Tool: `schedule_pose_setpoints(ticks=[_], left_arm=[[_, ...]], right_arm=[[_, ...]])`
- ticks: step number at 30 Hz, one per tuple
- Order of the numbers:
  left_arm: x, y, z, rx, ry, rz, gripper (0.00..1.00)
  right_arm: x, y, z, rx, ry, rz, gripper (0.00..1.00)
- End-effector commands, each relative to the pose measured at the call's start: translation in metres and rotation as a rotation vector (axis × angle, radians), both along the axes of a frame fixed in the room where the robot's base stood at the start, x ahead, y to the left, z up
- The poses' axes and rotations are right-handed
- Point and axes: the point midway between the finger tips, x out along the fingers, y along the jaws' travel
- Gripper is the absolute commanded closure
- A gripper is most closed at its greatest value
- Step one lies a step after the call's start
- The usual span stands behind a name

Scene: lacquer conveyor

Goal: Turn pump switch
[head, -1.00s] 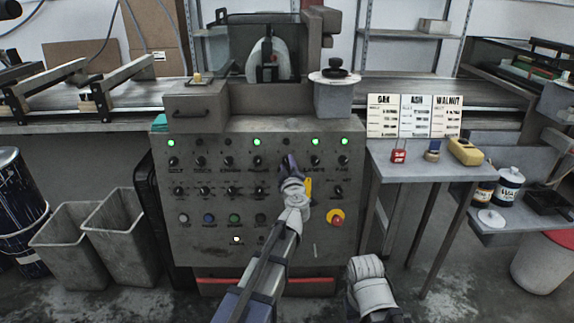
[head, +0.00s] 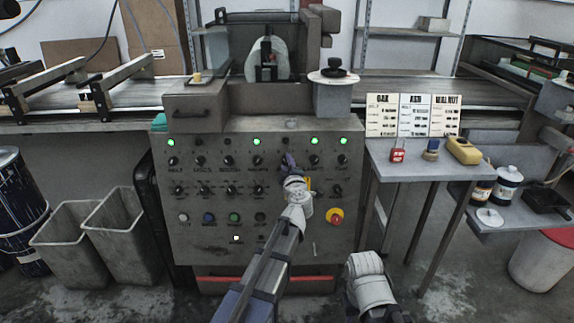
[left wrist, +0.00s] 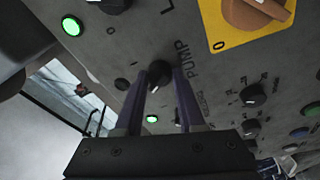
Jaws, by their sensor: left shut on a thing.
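The pump switch is a small black rotary knob (left wrist: 158,70) beside the printed word PUMP in the left wrist view. A short white mark shows on it. My left gripper (head: 288,160) is at the upper knob row of the grey control panel (head: 200,248); its purple fingers also show in the left wrist view (left wrist: 160,82), shut on the knob from both sides. In the head view the gripper hides the knob. The lamp (head: 286,142) above it is dark, while lamps on either side glow green.
Neighbouring knobs sit close by, one (left wrist: 252,95) in the lower row. A yellow plate (left wrist: 215,22) with an orange rotary switch is beside the pump knob. A red stop button (head: 336,216) sits lower right. A side table (head: 400,170) stands to the right.

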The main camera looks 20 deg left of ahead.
Motion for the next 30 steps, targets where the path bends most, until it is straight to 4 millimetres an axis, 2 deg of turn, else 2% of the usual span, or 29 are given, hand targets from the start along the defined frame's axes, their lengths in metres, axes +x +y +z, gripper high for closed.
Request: schedule_pose_setpoints(ticks=[3,4,11,22,26,30], left_arm=[[0.0,0.0,0.0,-0.003,-0.001,-0.001,1.0],[0.0,0.0,0.0,-0.002,-0.001,-0.001,0.58],[0.0,0.0,0.0,-0.001,0.0,-0.001,0.33],[-0.004,-0.002,0.0,0.0,0.0,-0.001,0.32],[-0.016,-0.006,0.001,0.0,0.0,-0.001,0.32],[-0.036,-0.015,0.003,0.0,0.0,-0.002,0.32]], right_arm=[[0.0,0.0,0.0,0.0,0.0,0.0,0.5],[0.0,0.0,0.0,0.0,0.0,0.0,0.5],[0.0,0.0,0.0,0.0,0.0,0.0,0.5],[0.0,0.0,0.0,0.0,0.0,0.0,0.5],[0.0,0.0,0.001,0.0,0.0,0.0,0.5],[0.0,0.0,0.003,0.0,0.0,0.0,0.5]])
